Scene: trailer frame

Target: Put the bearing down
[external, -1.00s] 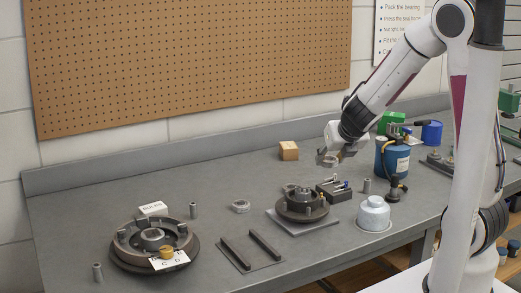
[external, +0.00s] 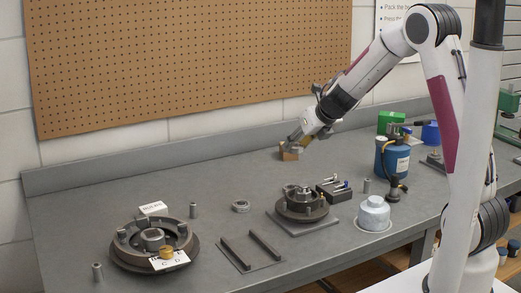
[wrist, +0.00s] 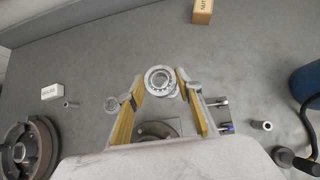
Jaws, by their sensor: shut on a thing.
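A metal ring bearing (wrist: 162,82) sits between the fingertips of my gripper (wrist: 161,84) in the wrist view. The jaws are shut on it, and it is held above the grey bench. In the external view my gripper (external: 292,146) is towards the back of the bench, overlapping the small cardboard box (external: 289,155) in the picture. The held bearing is hard to make out there. A second bearing (external: 240,206) lies flat on the bench, and also shows beside the left finger in the wrist view (wrist: 112,104).
A hub on a plate (external: 303,206) stands mid-bench, with a brake drum (external: 152,247) at the left. A blue canister (external: 392,160) and a pale blue cap (external: 374,214) stand right. Two dark bars (external: 251,250) lie in front. The back-left bench is clear.

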